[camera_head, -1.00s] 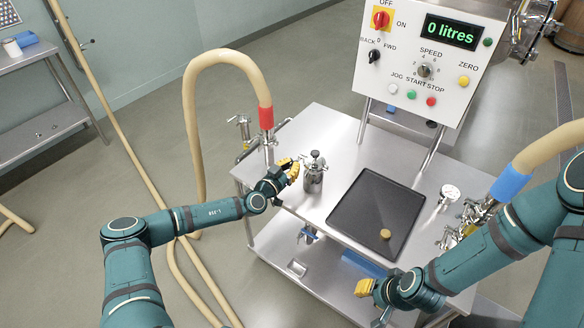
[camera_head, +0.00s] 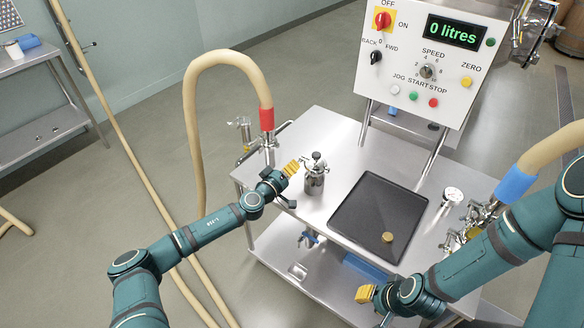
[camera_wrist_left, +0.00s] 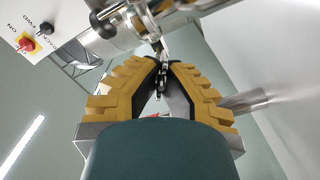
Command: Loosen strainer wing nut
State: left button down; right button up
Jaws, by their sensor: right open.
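The strainer (camera_head: 314,180) is a small upright steel cylinder with a clamp and a dark knob on top, standing on the steel cart. My left gripper (camera_head: 296,164) reaches it from the left, at the clamp near its top. In the left wrist view its yellow fingers (camera_wrist_left: 160,62) come close together with the small wing nut (camera_wrist_left: 159,78) between their tips; the fingers partly hide it. My right gripper (camera_head: 364,294) is open and empty, low at the cart's front edge, away from the strainer.
A black tray (camera_head: 360,217) with a small brass-coloured disc (camera_head: 387,237) lies right of the strainer. A red-cuffed hose (camera_head: 266,118) stands behind left. A gauge (camera_head: 453,195) and a blue-cuffed hose (camera_head: 515,184) stand at the right. The control panel (camera_head: 427,55) rises behind.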

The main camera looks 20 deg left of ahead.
pick_arm(q)
jog(key=shift+a+n, duration=0.1)
jog(key=shift+n, duration=1.8)
jog(key=shift+p, duration=0.3)
jog(key=c, duration=1.2)
grip_release()
jog(key=shift+o, duration=0.2)
jog(key=v, duration=1.2)
